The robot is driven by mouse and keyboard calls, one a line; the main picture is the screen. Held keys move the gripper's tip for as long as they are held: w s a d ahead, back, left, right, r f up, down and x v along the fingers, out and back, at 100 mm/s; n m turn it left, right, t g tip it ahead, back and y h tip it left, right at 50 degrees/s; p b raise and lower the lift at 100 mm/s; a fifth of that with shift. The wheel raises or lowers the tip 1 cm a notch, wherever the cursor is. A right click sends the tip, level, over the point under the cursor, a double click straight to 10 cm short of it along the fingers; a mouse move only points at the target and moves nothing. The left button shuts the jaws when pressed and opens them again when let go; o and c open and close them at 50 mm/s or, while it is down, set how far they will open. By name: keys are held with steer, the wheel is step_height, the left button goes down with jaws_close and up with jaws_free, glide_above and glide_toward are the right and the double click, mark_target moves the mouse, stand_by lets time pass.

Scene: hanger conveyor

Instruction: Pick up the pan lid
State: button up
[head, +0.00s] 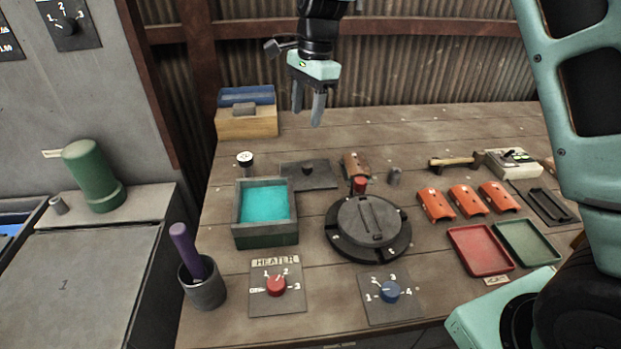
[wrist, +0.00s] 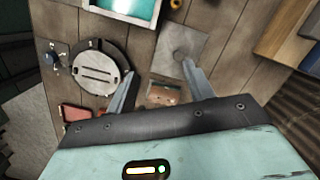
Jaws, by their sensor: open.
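A flat dark square plate with a small black knob, which looks like the pan lid (head: 322,181), lies on the wooden table behind and right of a square pan (head: 267,240) of teal liquid. In the wrist view the lid (wrist: 185,44) shows just beyond the right fingertip, and part of the pan (wrist: 122,17) shows at the top edge. My gripper (head: 306,115) is open and empty, pointing down, well above the back of the table. Its two fingers (wrist: 159,68) are apart and touch nothing.
A round dark dial-like device (head: 368,222) stands right of the pan. A blue-and-wood box (head: 247,122) is at the back left. Orange curved pieces (head: 467,200) lie further right.

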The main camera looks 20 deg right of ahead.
steer(key=w+d+f+m, duration=0.1)
steer(key=w+d+m, duration=0.3)
steer(key=w, duration=0.1)
steer(key=p, duration=0.3)
glide_above(307, 165)
steer(key=d, duration=0.1)
step_height(307, 165, down, 12)
steer(key=shift+s+r, duration=0.1)
steer(key=shift+r, duration=0.15)
steer(key=shift+a+f+p, duration=0.2)
steer(key=shift+f+p, duration=0.35)
steer(key=shift+f, duration=0.9)
steer(key=shift+a+f+p, duration=0.2)
steer(key=shift+f+p, duration=0.3)
steer(key=shift+f, duration=0.95)
steer(key=c, duration=1)
